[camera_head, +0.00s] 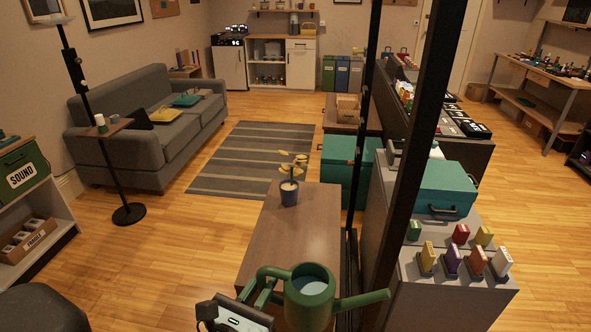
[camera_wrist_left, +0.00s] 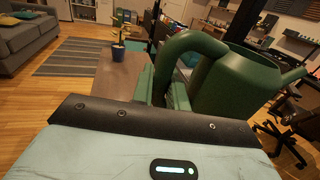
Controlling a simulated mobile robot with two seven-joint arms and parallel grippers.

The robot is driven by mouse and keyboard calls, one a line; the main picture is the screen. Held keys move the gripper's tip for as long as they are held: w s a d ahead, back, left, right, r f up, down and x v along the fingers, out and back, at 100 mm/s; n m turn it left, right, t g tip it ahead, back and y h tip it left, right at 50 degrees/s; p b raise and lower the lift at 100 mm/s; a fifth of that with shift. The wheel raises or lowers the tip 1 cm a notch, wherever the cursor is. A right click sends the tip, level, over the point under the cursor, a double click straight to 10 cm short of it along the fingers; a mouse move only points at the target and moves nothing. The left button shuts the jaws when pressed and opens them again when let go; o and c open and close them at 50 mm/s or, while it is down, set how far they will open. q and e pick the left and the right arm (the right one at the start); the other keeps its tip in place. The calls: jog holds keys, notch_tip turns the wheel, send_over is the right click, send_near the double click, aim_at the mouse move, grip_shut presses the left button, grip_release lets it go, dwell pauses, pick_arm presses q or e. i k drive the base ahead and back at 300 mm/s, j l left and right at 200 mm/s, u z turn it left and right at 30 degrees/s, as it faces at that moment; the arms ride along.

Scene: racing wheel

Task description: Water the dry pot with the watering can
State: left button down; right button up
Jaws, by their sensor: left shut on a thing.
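A green watering can (camera_head: 311,294) with water showing in its open top is at the bottom middle of the head view, its spout pointing right. My left gripper (camera_head: 262,292) is shut on the can's handle, on the left side of the can. The can also shows in the left wrist view (camera_wrist_left: 235,88), with the gripper fingers (camera_wrist_left: 165,88) at its handle. My right gripper is not in view.
Dark upright posts (camera_head: 405,165) stand right of the table. A grey cabinet (camera_head: 455,295) with colored blocks and a teal toolbox (camera_head: 446,188) are further right. A grey sofa (camera_head: 150,125) and striped rug (camera_head: 245,165) lie beyond. The tabletop around the pot is clear.

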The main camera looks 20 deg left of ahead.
aim_at(289, 188)
jog(key=j+z, duration=0.1)
jog(key=z, duration=0.3)
jog(key=j+z, duration=0.1)
jog(key=z, duration=0.3)
jog(key=k+j+z, duration=0.1)
jog(key=j+z, duration=0.15)
jog(key=k+j+z, duration=0.15)
jog(key=j+z, duration=0.15)
jog(key=j, duration=0.2)
jog(key=k+j+z, duration=0.35)
jog(key=j, duration=0.3)
jog(key=k+j+z, duration=0.1)
jog(key=k+j, duration=0.15)
jog(key=k+j+z, duration=0.15)
jog(key=j, duration=0.3)
jog(key=k+j, duration=0.85)
jog(key=j, duration=0.15)
